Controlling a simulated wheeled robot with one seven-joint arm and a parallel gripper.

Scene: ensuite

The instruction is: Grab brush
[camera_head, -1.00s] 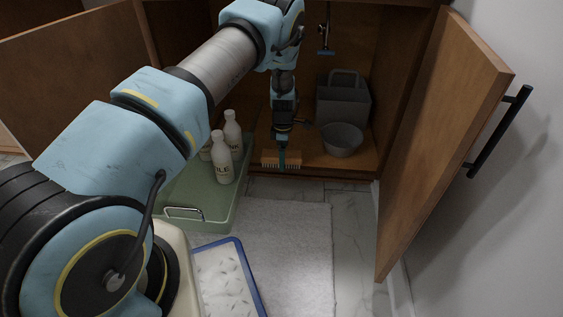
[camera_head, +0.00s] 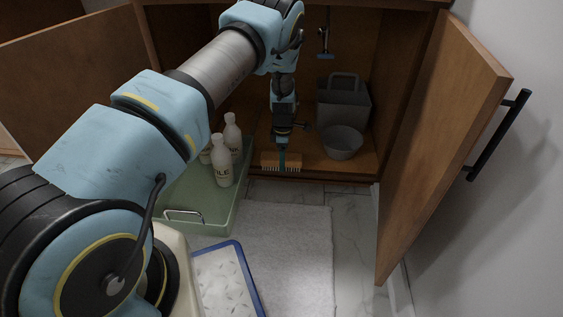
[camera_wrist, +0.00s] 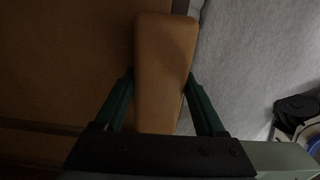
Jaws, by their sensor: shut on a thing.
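The brush (camera_head: 270,161) has an orange-brown wooden back and pale bristles that point down in the head view. My gripper (camera_head: 282,158) is at the brush, near the front edge of the open cabinet. In the wrist view the brush's wooden back (camera_wrist: 163,65) lies between the two green fingers of my gripper (camera_wrist: 158,90), one on each side. The gripper is shut on the brush. In the wrist view the bristles are hidden under the back.
A green tray (camera_head: 215,212) with several white bottles (camera_head: 222,160) stands left of the gripper. A grey bowl (camera_head: 342,142) and a grey bin (camera_head: 345,104) are inside the cabinet. The open right door (camera_head: 440,150) stands at the right. A light rug (camera_head: 290,250) lies in front.

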